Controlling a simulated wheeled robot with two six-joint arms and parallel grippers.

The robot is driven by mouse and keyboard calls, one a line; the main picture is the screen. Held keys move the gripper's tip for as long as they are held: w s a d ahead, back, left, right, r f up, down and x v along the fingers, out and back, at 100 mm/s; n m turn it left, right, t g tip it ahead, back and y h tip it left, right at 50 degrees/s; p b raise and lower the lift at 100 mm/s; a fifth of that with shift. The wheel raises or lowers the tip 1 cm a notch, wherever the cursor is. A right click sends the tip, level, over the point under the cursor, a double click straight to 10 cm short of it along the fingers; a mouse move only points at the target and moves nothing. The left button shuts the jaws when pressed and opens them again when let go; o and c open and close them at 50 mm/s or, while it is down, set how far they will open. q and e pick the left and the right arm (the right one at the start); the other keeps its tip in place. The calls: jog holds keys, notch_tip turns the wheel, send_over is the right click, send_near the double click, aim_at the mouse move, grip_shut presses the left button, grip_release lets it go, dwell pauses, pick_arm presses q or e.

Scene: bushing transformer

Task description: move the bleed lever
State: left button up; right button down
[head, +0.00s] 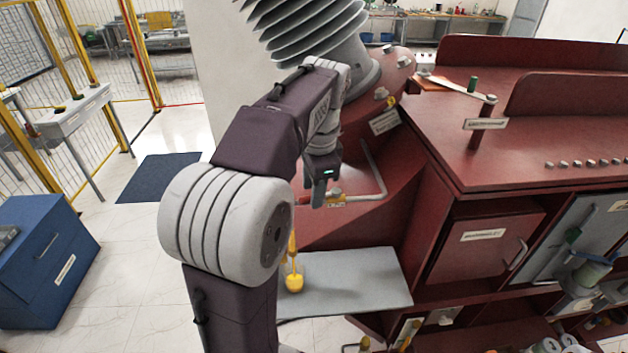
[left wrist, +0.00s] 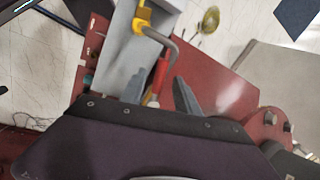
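The bleed lever shows in the left wrist view as a red handle (left wrist: 161,72) beside a bent grey pipe (left wrist: 168,40) with a yellow fitting (left wrist: 139,22). In the head view the grey pipe (head: 382,182) bends along the red transformer housing, and a bit of red handle (head: 304,200) shows beside my gripper. My left gripper (head: 320,196) points down at this spot. In the left wrist view its two fingers (left wrist: 160,90) stand apart with the red handle between them and gaps showing. Whether a finger touches the handle cannot be told. My right gripper is not in view.
A grey ribbed bushing (head: 310,25) rises behind my left arm. A grey plate (head: 355,282) juts out below the pipe, with a yellow tool-like piece (head: 294,280) by its left edge. The red cabinet (head: 485,240) stands to the right. A blue cabinet (head: 40,255) is at far left.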

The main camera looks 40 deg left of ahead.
pick_arm(q)
notch_tip(320, 180, up, 8)
jog(key=d, duration=0.1)
jog(key=shift+s+d, duration=0.15)
jog(key=shift+s, duration=0.3)
